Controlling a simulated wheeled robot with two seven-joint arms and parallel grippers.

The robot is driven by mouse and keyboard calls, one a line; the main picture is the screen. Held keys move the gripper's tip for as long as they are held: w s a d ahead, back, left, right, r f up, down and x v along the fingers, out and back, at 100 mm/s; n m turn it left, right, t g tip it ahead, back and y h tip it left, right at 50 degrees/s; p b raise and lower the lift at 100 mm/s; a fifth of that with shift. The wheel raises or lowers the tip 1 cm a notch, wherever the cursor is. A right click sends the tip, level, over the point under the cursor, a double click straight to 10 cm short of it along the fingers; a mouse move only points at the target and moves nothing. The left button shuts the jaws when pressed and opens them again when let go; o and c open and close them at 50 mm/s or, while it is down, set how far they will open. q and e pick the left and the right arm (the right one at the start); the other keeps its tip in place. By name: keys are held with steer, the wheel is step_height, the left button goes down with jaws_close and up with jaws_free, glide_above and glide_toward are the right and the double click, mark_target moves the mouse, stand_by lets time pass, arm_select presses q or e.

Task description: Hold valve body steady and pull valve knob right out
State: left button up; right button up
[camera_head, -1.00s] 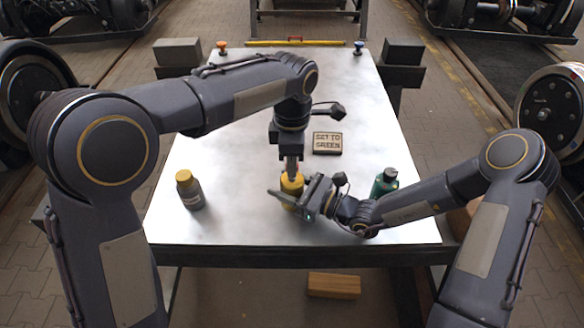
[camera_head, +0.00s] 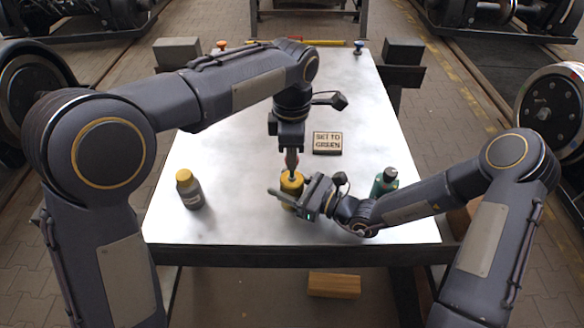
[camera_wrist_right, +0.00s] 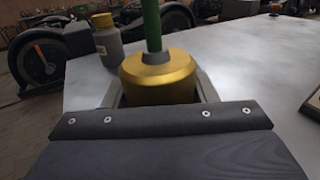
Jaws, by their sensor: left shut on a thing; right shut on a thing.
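The valve body (camera_head: 291,187) is a gold cylinder standing upright on the metal table. My right gripper (camera_head: 287,198) is shut around it from the front right. In the right wrist view the gold body (camera_wrist_right: 160,78) sits between the fingers, with a grey collar on top. A green stem, part of the valve knob (camera_wrist_right: 152,25), rises upright from that collar and leaves the top of the picture. My left gripper (camera_head: 291,160) is directly above the body, pointing down and shut on the knob. The knob's top is hidden by the fingers.
A grey bottle with a yellow cap (camera_head: 189,190) stands to the left. A green bottle with a dark cap (camera_head: 384,183) stands to the right, near my right forearm. A sign reading "SET TO GREEN" (camera_head: 328,143) lies behind the valve.

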arm_select(q)
steer(key=o, duration=1)
step_height(320, 180, up, 12)
steer(key=shift+r, duration=0.1)
arm_select(e)
steer(key=o, duration=1.1)
